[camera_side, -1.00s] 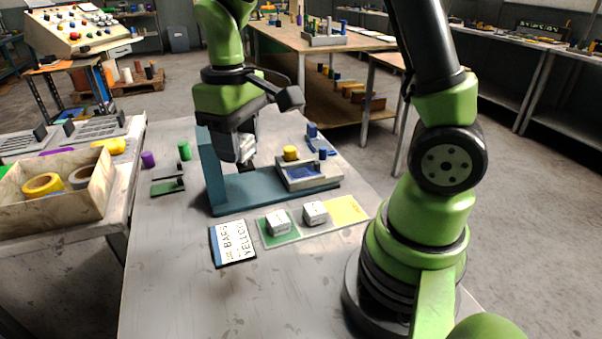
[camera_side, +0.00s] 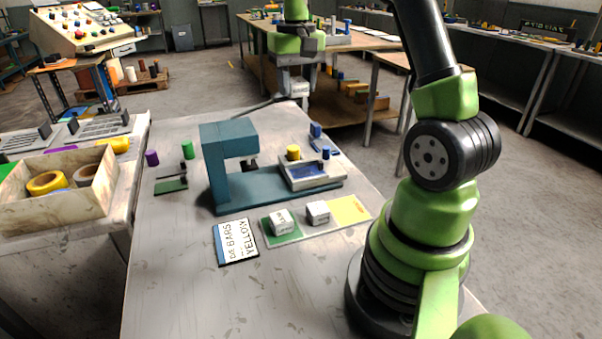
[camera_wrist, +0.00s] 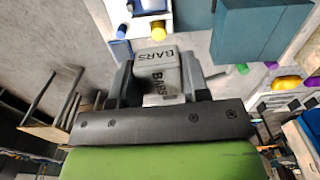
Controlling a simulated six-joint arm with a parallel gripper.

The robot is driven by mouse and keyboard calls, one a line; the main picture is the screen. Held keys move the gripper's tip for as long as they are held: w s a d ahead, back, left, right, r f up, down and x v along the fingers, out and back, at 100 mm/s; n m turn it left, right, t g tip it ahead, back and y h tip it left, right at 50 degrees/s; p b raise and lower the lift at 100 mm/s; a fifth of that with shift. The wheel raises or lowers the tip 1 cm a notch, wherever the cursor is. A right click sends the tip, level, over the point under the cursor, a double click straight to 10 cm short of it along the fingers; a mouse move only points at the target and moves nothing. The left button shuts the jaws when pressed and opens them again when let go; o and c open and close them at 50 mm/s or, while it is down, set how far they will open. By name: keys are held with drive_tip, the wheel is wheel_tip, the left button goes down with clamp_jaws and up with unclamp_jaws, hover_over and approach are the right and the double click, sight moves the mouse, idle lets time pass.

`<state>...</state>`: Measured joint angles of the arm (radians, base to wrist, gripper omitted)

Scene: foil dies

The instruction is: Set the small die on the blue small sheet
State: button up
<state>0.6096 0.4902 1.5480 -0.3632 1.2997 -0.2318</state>
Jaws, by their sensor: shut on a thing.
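My gripper (camera_side: 296,97) is raised over the far end of the table. In the wrist view it (camera_wrist: 160,90) is shut on a grey-white die (camera_wrist: 160,72) with dark "BARS" lettering, gripped between both fingers. The same die shows small in the side view (camera_side: 300,89). Two other white dies rest on the near board: one (camera_side: 281,221) on its green patch, one (camera_side: 318,212) beside its yellow patch. A blue area (camera_side: 308,172) lies inside a pale-framed tray on the teal press base. I cannot tell whether this is the blue small sheet.
The teal press (camera_side: 228,165) stands mid-table, with a yellow knob (camera_side: 293,153) and blue peg by its tray. A lettered card (camera_side: 236,242) lies in front.

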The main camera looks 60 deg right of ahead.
sight(301, 173)
drive_tip(key=shift+s+d+f+m, duration=0.1)
drive_tip(key=shift+s+d+m, duration=0.1)
drive_tip(key=shift+d, duration=0.2)
drive_tip(key=shift+s+d+f+m, duration=0.1)
drive_tip(key=shift+d+m, duration=0.1)
drive_tip(key=shift+d, duration=0.15)
drive_tip(key=f, duration=1.8)
drive_tip(key=shift+w+a+f, duration=0.1)
drive_tip(key=shift+a+f, duration=0.1)
drive_tip(key=shift+f, duration=0.15)
drive_tip(key=shift+f, duration=0.1)
